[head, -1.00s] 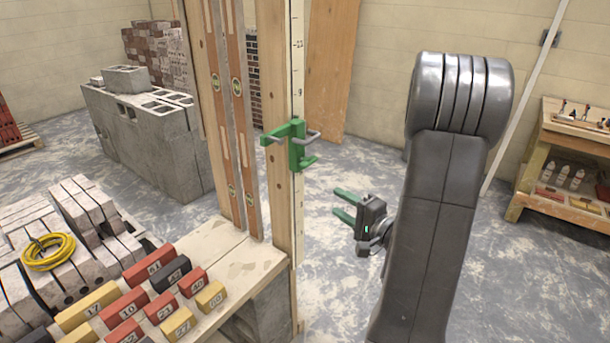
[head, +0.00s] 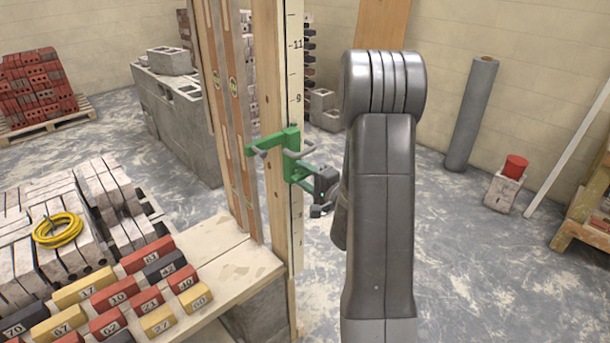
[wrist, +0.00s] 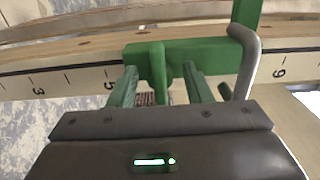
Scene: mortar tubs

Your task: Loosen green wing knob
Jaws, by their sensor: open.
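A green clamp (head: 268,141) with a grey bent bar grips the upright wooden post that carries a number scale. The green wing knob (wrist: 159,70) appears in the wrist view as a short green piece standing out from the clamp body. My gripper (wrist: 158,88) is open, with one green finger on each side of that piece. I cannot tell whether the fingers touch it. In the head view my dark gripper body (head: 326,182) is right beside the clamp's lower right side, and the knob is hard to tell apart from the fingers there.
The numbered scale (head: 295,95) runs along the post. Two wooden levels (head: 240,120) stand to its left. A wooden bench (head: 235,262) below holds several numbered coloured blocks and grey bricks with a yellow coil (head: 57,230).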

